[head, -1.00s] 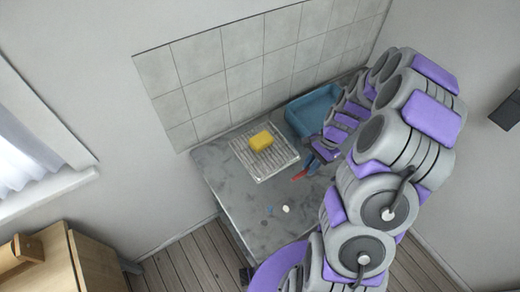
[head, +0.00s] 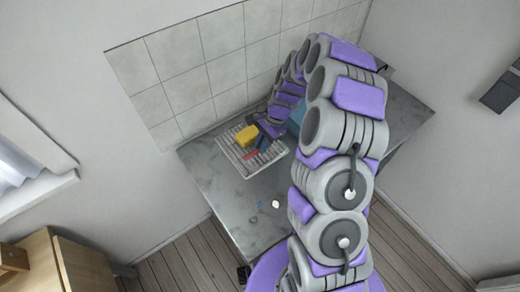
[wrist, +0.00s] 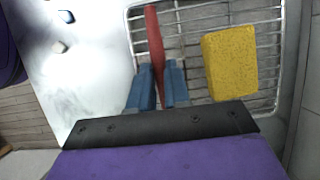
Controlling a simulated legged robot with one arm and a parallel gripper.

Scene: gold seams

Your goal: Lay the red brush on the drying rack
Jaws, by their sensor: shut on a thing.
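The red brush (wrist: 154,40) is held between the blue fingers of my gripper (wrist: 160,78) in the wrist view. Its red handle points away from the gripper, over the wire drying rack (wrist: 200,14). In the head view the brush (head: 251,155) shows as a short red piece over the front part of the drying rack (head: 236,164), beside my gripper (head: 262,143). My gripper is shut on the brush. Whether the brush touches the rack's wires cannot be told. The brush's other end is hidden by the gripper.
A yellow sponge (head: 247,136) lies on the rack, close beside the gripper; it also shows in the wrist view (wrist: 230,62). A blue basin (head: 297,119) stands behind my arm. A white pebble-like thing (head: 275,204) and a small blue piece (head: 260,206) lie on the grey counter (head: 213,190).

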